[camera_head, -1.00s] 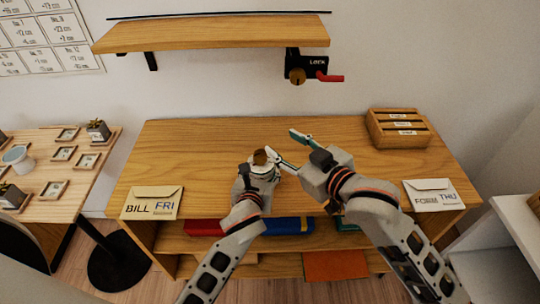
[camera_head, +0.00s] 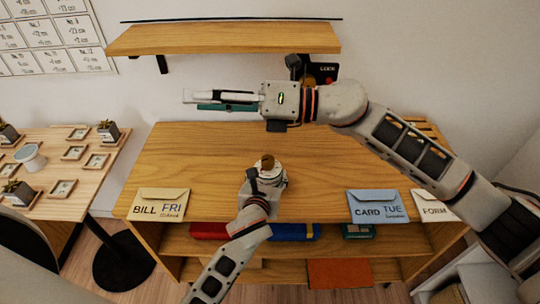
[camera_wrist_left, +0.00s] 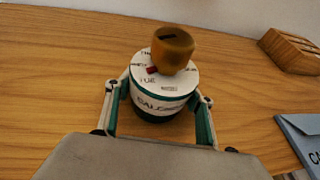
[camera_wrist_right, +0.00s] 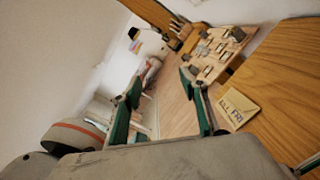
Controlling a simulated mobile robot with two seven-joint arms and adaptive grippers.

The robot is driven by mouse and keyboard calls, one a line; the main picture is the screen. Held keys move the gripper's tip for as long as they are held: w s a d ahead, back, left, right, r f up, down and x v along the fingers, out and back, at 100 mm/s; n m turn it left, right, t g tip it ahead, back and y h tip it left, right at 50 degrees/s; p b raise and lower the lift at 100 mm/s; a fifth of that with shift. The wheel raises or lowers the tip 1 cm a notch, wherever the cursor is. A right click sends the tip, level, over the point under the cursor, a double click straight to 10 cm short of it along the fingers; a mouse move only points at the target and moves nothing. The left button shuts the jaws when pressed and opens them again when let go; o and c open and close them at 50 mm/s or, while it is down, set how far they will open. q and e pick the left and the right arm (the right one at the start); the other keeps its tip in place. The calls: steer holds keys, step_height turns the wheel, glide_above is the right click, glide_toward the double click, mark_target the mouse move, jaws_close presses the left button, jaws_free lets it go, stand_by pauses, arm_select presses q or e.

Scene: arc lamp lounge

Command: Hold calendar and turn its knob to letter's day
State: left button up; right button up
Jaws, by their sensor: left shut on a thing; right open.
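The calendar (camera_wrist_left: 155,102) is a round white drum with a dark green base, upright on the wooden desk; it also shows in the head view (camera_head: 268,170). A brown-gold knob (camera_wrist_left: 172,50) sits on its top dial. The red pointer (camera_wrist_left: 152,70) is beside the TUE lettering; its exact day is hard to tell. My left gripper (camera_head: 266,180) is shut around the calendar's sides. My right gripper (camera_head: 194,101) is open and empty, above the desk's back left. The letters are a cream BILL FRI (camera_head: 158,203), a blue CARD TUE (camera_head: 377,206) and a cream FORM (camera_head: 434,206), partly covered.
A wall shelf (camera_head: 225,40) hangs above the desk (camera_head: 200,150). A lock box (camera_head: 324,72) under it is partly behind my right arm. A wooden letter rack (camera_wrist_left: 290,50) stands at the back right. A side table (camera_head: 60,165) holds small plants and frames.

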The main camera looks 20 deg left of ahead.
step_height(320, 180, down, 8)
steer(key=w+d+n+h, duration=0.2)
steer(key=d+n+h, duration=0.1)
steer(key=n+h, duration=0.25)
steer(key=t+h, duration=0.4)
steer(key=h, duration=0.4)
glide_toward(269, 159)
steer(key=shift+n+y, duration=0.25)
steer(key=shift+n, duration=0.2)
steer(key=x, duration=0.9)
steer(key=shift+d, duration=0.1)
steer(key=c, duration=1.1)
